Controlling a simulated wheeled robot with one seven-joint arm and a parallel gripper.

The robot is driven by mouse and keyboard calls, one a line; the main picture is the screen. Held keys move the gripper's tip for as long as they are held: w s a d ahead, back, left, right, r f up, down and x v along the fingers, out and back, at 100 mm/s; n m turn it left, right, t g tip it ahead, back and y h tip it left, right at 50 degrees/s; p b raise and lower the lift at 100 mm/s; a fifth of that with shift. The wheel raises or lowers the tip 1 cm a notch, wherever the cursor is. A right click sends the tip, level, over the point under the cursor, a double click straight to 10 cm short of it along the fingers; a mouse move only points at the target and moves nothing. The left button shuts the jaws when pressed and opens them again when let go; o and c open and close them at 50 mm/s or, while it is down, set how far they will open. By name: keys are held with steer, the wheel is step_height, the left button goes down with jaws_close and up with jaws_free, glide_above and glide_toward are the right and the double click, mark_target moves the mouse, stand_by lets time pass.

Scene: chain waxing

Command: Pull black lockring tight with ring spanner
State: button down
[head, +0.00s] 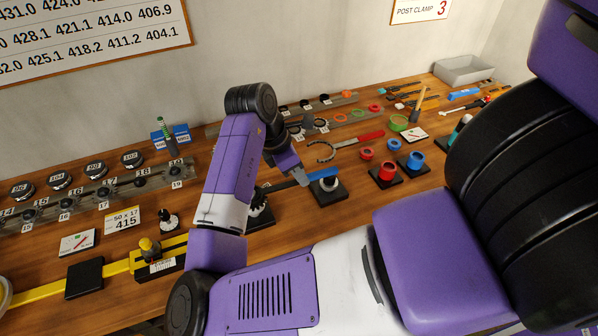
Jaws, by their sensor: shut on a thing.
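My gripper (301,177) reaches down over the bench and is shut on a blue-handled tool, which looks like the ring spanner (283,186). The handle lies nearly level and points left. Its dark left end is over a black block (261,217) with a pale toothed part on top, partly hidden behind my arm. I cannot tell whether the spanner's ring sits around the black lockring there; the lockring is not clearly visible. Just below my fingertips is another black block (330,193) with a dark round part on it.
A red-handled hook spanner (350,142) lies behind my gripper. Red and blue cups (387,172) on black bases stand to the right. A numbered rail (105,190), a 415 card (124,219) and a yellow bar tool (148,250) are at left. A grey bin (464,70) stands far right.

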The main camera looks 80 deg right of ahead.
steer(key=shift+r, duration=2.45)
